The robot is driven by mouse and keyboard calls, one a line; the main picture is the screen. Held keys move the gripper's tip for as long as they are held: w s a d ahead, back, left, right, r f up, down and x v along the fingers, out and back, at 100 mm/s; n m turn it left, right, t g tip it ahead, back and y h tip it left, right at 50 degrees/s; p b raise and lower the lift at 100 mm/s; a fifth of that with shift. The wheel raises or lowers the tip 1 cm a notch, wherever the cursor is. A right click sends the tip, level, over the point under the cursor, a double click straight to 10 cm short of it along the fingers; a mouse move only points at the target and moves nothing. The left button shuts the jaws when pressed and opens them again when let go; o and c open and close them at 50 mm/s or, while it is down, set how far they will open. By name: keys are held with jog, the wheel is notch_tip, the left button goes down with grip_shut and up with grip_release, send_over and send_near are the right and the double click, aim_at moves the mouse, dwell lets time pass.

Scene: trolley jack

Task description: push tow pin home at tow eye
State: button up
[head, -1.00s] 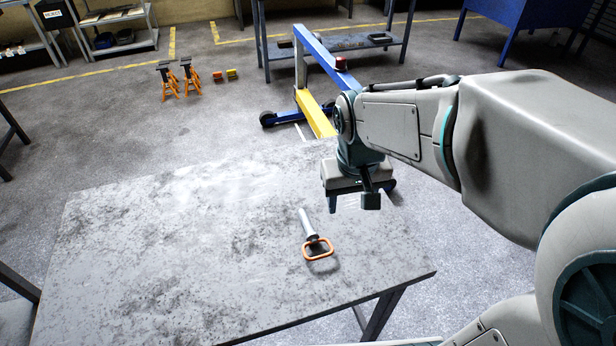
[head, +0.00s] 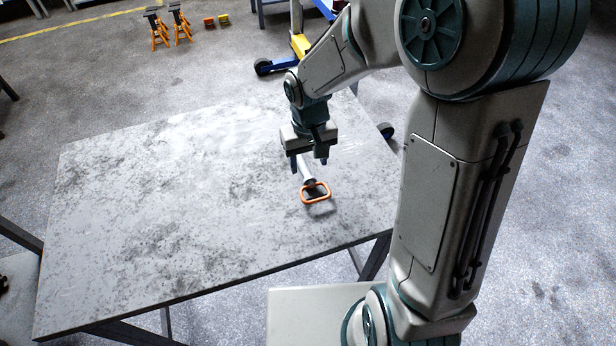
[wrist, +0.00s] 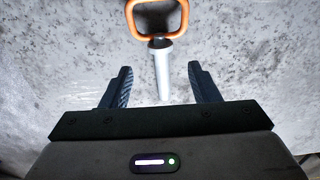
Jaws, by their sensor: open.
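The tow pin (head: 307,175) lies on the grey metal table, a pale shaft with an orange loop handle (head: 316,193) at its near end. In the wrist view the pin's shaft (wrist: 162,72) points down the picture between my fingers, with the orange handle (wrist: 157,38) at the top edge. My gripper (head: 309,168) is open above the shaft, one finger on each side. In the wrist view my gripper (wrist: 160,85) has clear gaps between both fingers and the shaft. The far part of the shaft is partly hidden by my gripper in the head view. I cannot make out a tow eye.
The table (head: 150,220) is otherwise bare, with free room to the left.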

aim_at(309, 177)
jog(key=shift+s+f, duration=0.2)
jog(key=shift+f, duration=2.5)
grip_shut()
